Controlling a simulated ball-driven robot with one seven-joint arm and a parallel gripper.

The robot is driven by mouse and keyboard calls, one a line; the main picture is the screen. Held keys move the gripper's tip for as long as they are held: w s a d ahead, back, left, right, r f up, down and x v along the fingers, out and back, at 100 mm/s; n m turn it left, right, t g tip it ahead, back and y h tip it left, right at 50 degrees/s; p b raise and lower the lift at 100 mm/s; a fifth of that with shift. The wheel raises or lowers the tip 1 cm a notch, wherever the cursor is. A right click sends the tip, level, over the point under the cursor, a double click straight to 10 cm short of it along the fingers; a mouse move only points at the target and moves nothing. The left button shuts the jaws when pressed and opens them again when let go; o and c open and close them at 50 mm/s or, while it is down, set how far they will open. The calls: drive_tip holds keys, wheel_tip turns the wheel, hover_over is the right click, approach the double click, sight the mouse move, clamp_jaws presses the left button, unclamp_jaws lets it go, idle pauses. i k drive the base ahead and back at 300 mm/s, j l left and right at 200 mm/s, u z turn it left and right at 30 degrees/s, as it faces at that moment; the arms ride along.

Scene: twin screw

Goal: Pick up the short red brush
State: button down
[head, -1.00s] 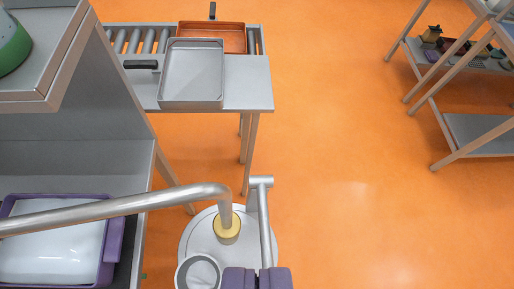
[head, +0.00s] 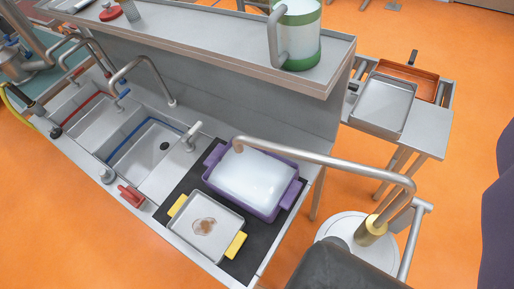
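A small red object (head: 131,196), which looks like a short brush, lies on the front rim of the steel sink counter, left of the black mat. Its bristles are too small to make out. A second red object (head: 111,13) with a small upright part sits on the upper shelf at the top left; I cannot tell what it is. My gripper's fingers do not show in this view.
A purple-handled tray (head: 253,181) and a yellow-handled tray (head: 206,228) sit on the black mat (head: 262,235). A curved pipe (head: 330,160) crosses at right above a round white stand (head: 340,222). A green-and-white pot (head: 297,38) stands on the shelf. Orange floor is open at left.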

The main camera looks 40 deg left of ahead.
sight(131, 195)
drive_tip(key=k+l+u, duration=0.15)
drive_tip(key=k+u, duration=0.15)
drive_tip(key=k, duration=0.3)
drive_tip(key=k+u, duration=0.35)
drive_tip(key=k, duration=0.2)
drive_tip(key=u, duration=0.9)
